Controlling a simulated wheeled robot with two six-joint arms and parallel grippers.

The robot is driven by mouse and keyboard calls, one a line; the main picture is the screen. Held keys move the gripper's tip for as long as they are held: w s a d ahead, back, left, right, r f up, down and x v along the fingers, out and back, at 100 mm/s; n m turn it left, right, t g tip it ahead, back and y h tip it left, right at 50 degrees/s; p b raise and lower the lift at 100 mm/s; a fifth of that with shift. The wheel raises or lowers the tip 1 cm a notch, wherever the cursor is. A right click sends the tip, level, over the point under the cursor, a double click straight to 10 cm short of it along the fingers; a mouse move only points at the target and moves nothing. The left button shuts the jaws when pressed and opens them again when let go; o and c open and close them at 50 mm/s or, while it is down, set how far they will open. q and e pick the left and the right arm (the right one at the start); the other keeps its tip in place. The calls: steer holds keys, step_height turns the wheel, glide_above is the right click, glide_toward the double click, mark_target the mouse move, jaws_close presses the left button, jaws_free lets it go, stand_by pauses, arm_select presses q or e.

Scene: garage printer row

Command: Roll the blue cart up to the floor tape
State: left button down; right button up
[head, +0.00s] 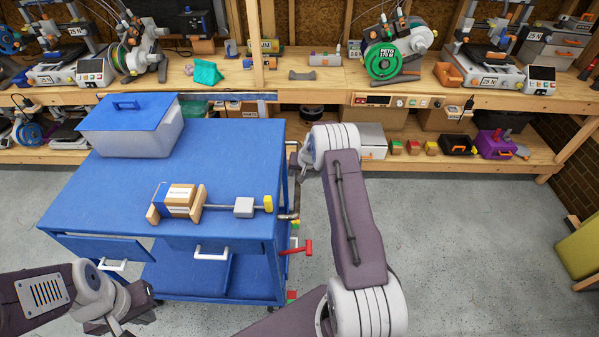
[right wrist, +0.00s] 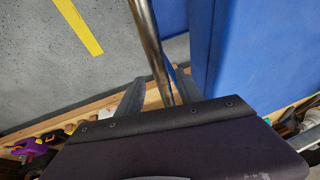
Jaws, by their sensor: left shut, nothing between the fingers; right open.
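The blue cart (head: 110,205) stands in front of the workbench in the head view. A metal bar handle (right wrist: 148,35) runs along the cart's side, with a bit showing in the head view (head: 288,216). My right gripper (right wrist: 160,90) is open, with the bar between its fingers; I cannot tell whether they touch it. Yellow floor tape (right wrist: 78,25) lies on the grey floor in the right wrist view. My left gripper (head: 112,322) is shut and empty, low at the cart's near left.
A grey box with a blue lid (head: 140,140) and a wooden-ended device with a yellow knob (head: 180,200) sit on the cart top. A red lever (head: 297,248) sticks out at its right. The workbench (head: 330,80) bounds the back.

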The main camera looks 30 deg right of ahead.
steer(key=shift+w+f, duration=0.25)
steer(key=shift+f, duration=0.2)
steer(key=shift+s+a, duration=0.1)
steer(key=shift+s+a+r, duration=0.1)
steer(key=shift+s+a, duration=0.05)
steer(key=c, duration=0.5)
jaws_close()
stand_by(0.5)
